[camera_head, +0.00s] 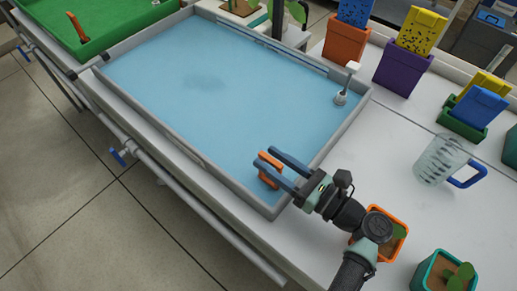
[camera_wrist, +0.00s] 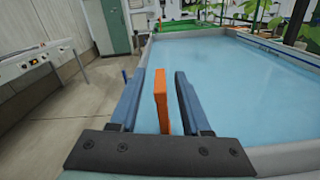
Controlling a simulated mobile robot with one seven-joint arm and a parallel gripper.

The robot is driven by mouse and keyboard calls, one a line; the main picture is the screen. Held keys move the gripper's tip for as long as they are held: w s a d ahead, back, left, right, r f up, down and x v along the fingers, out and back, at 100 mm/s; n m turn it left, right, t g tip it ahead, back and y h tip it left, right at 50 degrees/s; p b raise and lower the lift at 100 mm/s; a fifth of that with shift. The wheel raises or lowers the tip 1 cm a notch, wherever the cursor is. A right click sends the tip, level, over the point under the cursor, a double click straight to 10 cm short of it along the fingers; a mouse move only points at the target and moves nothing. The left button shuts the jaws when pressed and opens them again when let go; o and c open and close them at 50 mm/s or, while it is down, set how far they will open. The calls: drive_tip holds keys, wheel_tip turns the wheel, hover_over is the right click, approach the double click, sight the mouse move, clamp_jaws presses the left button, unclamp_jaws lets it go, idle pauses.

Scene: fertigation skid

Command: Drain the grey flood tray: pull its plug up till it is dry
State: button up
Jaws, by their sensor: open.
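The grey flood tray (camera_head: 155,125) holds blue water across its whole floor in the head view; its rim also shows in the wrist view (camera_wrist: 285,158). An orange plug handle (camera_head: 268,170) stands up in the tray's near corner. My gripper (camera_head: 264,164) is open, with its two blue fingers on either side of the handle. In the wrist view the orange handle (camera_wrist: 161,100) stands upright between the fingers, with a gap visible on the right side. The plug's lower part is hidden. A white-topped fitting (camera_head: 341,98) stands at the tray's right edge.
A green tray (camera_head: 115,22) with an orange handle lies beyond at the upper left. A clear jug (camera_head: 440,160) with a blue handle, potted plants and coloured boxes stand on the white bench to the right. A pipe with blue valve handles (camera_head: 118,157) runs along the tray's left side.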

sight(264, 156)
drive_tip(key=shift+x, duration=1.7)
drive_tip(key=shift+c, duration=0.2)
clamp_jaws()
